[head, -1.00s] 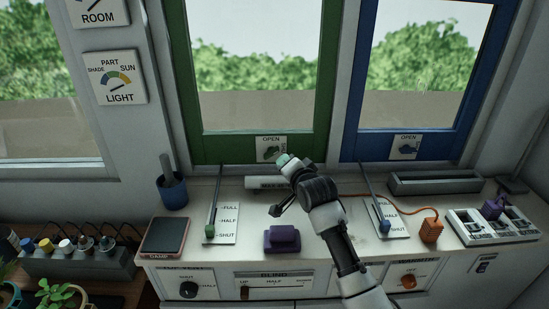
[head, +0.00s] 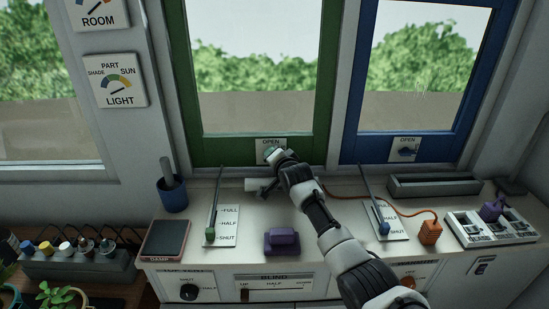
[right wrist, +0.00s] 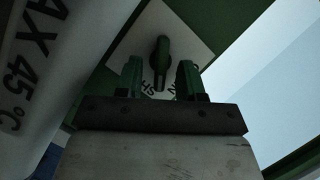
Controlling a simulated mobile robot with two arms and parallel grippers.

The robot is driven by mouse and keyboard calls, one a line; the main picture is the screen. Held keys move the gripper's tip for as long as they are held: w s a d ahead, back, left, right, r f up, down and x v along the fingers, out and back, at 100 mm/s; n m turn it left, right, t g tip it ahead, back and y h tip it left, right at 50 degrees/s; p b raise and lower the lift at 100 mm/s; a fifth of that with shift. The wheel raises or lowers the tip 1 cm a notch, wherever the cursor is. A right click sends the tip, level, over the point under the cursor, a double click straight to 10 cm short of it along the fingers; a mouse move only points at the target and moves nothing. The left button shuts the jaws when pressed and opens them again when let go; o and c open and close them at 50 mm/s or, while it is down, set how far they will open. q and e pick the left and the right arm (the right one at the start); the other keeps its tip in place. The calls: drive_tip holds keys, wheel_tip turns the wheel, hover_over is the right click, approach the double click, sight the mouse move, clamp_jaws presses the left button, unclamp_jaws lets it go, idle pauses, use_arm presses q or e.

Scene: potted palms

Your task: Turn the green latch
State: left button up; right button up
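The green latch (right wrist: 161,62) is on a pale plate (right wrist: 190,38) on the green window frame. It shows in the right wrist view. In the head view the latch is mostly hidden behind my right gripper (head: 271,156), under the word OPEN on its plate (head: 268,141). My right gripper also shows in the right wrist view (right wrist: 160,80). Its two fingers are apart, one on each side of the latch's line, with nothing visibly held. I cannot tell whether they touch the latch. My left gripper is not in view.
A blue latch plate (head: 404,148) is on the blue window to the right. On the counter are a purple block (head: 282,241), two levers with green (head: 210,233) and blue (head: 384,228) knobs, an orange plug (head: 430,232) and a blue cup (head: 172,194). A MAX 45 °C label (right wrist: 35,65) is close at left.

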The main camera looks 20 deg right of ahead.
clamp_jaws()
idle(0.3)
drive_tip(key=shift+r, duration=0.1)
drive_tip(key=n+h, duration=0.1)
drive_tip(key=n, duration=0.1)
drive_tip(key=n+g+h, duration=0.1)
drive_tip(key=n+h, duration=0.1)
drive_tip(key=n, duration=0.1)
drive_tip(key=a+n+g+h, duration=0.1)
drive_tip(key=n, duration=0.1)
drive_tip(key=shift+w+r, duration=0.15)
drive_tip(key=shift+w, duration=0.05)
idle(0.5)
drive_tip(key=shift+n+h, duration=0.3)
drive_tip(key=shift+n, duration=0.1)
unclamp_jaws()
